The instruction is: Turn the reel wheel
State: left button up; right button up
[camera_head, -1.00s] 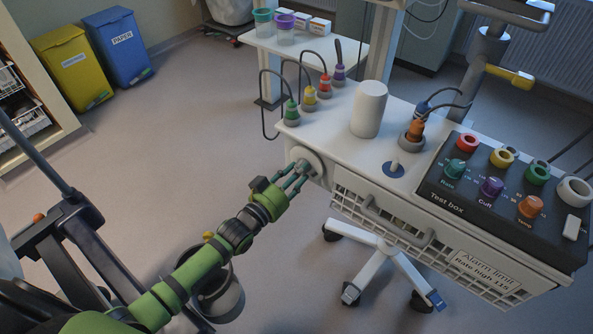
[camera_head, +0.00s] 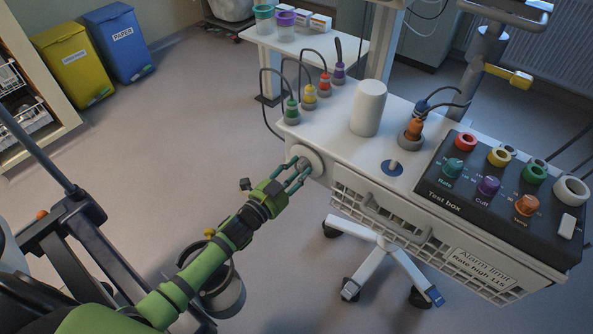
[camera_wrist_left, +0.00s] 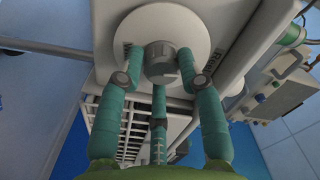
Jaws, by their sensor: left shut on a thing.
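The reel wheel (camera_head: 313,163) is a pale disc on the left end of the white cart. In the left wrist view the reel wheel (camera_wrist_left: 166,28) shows as a white round plate with a grey knob (camera_wrist_left: 161,61) at its middle. My left gripper (camera_head: 300,168), with teal fingers on a green arm, reaches it from the lower left. In the left wrist view the left gripper's fingers (camera_wrist_left: 160,70) close around the grey knob, two from the sides and one from below. In the head view the fingers partly hide the knob. My right gripper is not in view.
The cart top (camera_head: 338,130) bears colored plugs with cables, a white cylinder (camera_head: 368,108) and a black test box (camera_head: 500,195). A drawer handle (camera_head: 395,222) sticks out of the cart's front.

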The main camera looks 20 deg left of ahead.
pick_arm(q)
jog(key=shift+a+f+m, duration=0.25)
jog(key=shift+f+m, duration=0.05)
jog(key=shift+m, duration=0.2)
jog(key=shift+a+r, duration=0.1)
jog(key=o, duration=1.1)
jog(key=shift+w, duration=0.15)
jog(key=shift+r, duration=0.1)
jog(key=shift+s, duration=0.5)
jog(key=v, duration=1.1)
jog(key=shift+a, duration=0.15)
